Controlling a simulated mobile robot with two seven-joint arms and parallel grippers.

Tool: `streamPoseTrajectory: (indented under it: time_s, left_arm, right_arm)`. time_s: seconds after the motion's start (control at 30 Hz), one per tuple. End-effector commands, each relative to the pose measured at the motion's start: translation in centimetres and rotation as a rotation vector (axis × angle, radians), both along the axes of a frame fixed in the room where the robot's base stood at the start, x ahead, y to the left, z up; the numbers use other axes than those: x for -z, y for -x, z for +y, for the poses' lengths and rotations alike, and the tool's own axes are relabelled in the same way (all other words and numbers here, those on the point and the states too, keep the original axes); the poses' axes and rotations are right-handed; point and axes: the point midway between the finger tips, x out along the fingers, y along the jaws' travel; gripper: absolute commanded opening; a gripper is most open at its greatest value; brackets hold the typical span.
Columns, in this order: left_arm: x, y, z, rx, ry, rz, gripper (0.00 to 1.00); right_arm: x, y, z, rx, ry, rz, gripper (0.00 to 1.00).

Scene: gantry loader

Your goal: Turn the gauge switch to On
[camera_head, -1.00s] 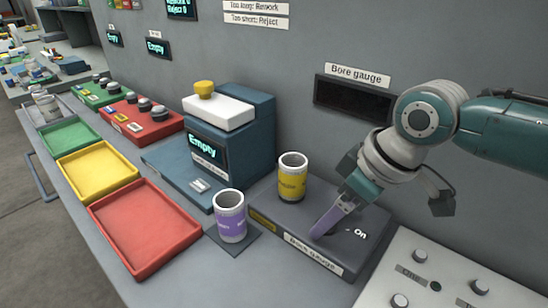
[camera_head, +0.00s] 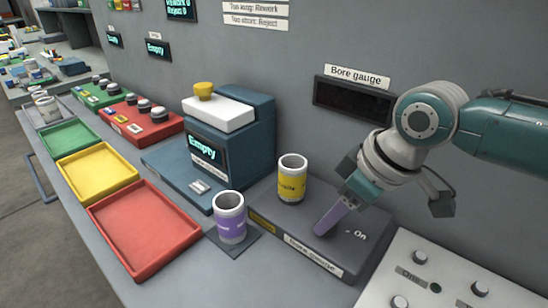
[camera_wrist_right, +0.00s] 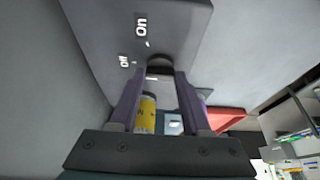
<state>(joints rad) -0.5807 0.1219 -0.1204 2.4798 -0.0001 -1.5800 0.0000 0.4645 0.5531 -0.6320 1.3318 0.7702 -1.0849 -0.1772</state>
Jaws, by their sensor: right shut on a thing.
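The bore gauge (camera_head: 283,232) is a dark grey box on the bench with "On" printed on its top. My right gripper (camera_head: 322,229) reaches down onto this top, and its purple fingers hide the switch in the head view. In the right wrist view the gauge switch (camera_wrist_right: 158,62), a dark round knob, sits between the fingertips of my right gripper (camera_wrist_right: 160,74), which is shut on it. "On" and "Off" labels are printed beside the knob. The knob's pointing direction is not clear. The bore gauge display (camera_head: 354,99) on the wall is dark. My left gripper is out of view.
A yellow-banded cylinder (camera_head: 292,178) stands on the gauge, left of my gripper. A purple-banded cylinder (camera_head: 229,217) stands on a dark pad in front. A white panel with knobs (camera_head: 449,271) lies to the right. Red, yellow and green trays line the left.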

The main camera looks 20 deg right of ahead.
Motion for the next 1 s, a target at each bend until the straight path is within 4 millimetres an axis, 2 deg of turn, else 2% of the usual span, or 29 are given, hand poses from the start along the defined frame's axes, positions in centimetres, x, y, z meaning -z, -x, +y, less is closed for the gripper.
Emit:
streamPoseTrajectory:
  time_s: [0.17,0.37,0.7,1.0]
  left_arm:
    - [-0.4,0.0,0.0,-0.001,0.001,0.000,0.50]
    - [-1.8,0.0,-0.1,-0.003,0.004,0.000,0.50]
    - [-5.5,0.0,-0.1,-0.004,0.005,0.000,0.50]
    - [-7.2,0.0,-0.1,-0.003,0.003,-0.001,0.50]
  right_arm:
    - [-0.1,0.1,0.0,0.016,0.000,0.001,0.00]
    - [-0.4,0.1,0.2,0.093,-0.002,0.002,0.00]
    - [-0.5,0.2,0.6,0.374,-0.004,0.004,0.00]
    - [-0.2,0.2,0.9,0.656,-0.004,0.003,0.00]
